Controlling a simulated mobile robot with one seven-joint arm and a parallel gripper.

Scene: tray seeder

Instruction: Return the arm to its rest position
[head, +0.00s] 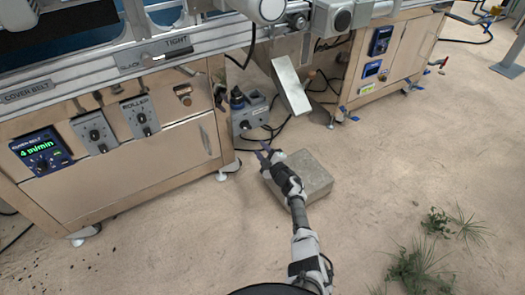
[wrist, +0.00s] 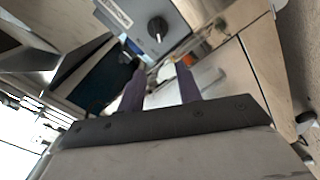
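My gripper (head: 264,150) is at the end of my arm, which reaches forward from the bottom of the head view. It hangs over the far left part of a grey concrete block on the floor, in front of the seeder. In the wrist view my two purple fingers (wrist: 160,90) stand apart with a gap between them. Nothing is held between them. The wrist view looks past the fingers at a grey box with a black knob (wrist: 157,27) and wooden panels.
The block (head: 318,178) lies under my arm. The seeder's wooden cabinet (head: 135,175) fills the left, with a second cabinet (head: 400,60) at back right. A grey control box (head: 250,112) and cables lie between them. Weeds (head: 420,265) grow at lower right; open floor surrounds them.

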